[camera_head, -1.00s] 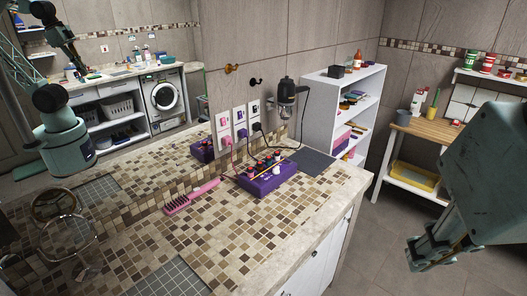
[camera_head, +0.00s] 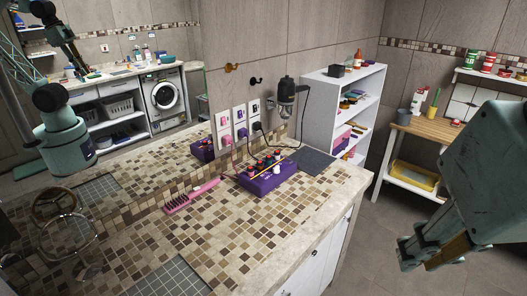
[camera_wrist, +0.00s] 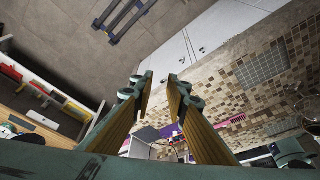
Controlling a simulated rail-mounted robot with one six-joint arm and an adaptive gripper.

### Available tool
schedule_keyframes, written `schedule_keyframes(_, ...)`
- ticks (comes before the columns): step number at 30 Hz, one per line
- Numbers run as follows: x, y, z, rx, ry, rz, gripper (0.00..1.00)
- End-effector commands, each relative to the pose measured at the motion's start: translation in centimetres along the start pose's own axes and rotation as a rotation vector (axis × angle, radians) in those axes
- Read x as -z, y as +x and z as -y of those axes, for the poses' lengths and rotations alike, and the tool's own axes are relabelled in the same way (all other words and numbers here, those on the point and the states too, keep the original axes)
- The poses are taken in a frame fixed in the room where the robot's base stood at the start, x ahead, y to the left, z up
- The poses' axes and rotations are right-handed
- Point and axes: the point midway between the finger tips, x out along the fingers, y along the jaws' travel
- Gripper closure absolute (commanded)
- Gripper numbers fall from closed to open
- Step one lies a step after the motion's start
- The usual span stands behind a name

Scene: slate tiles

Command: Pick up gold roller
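A purple case (camera_head: 272,176) stands on the tiled counter, with several small red, dark and pale rollers or caps (camera_head: 265,163) upright on its top. None of them is clear enough to be told as the gold roller. My gripper (camera_head: 402,258) is at the right, over the floor beyond the counter's front and well away from the case. In the wrist view my gripper (camera_wrist: 160,80) has its two fingers apart, with nothing held between them. The case shows small and partly hidden behind a finger there.
A pink brush (camera_head: 192,195) lies left of the case. A hair dryer (camera_head: 287,92) hangs on the wall behind. A white shelf (camera_head: 335,95) stands beyond the counter, and a wooden-topped table (camera_head: 431,128) is at the right.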

Motion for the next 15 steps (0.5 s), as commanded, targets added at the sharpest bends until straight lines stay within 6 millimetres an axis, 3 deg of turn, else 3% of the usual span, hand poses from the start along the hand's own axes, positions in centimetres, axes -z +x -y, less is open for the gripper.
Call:
schedule_keyframes(6,0.00,0.00,0.00,0.000,0.000,0.000,0.67)
schedule_keyframes(15,0.07,-0.02,0.01,0.000,-0.001,0.000,0.67)
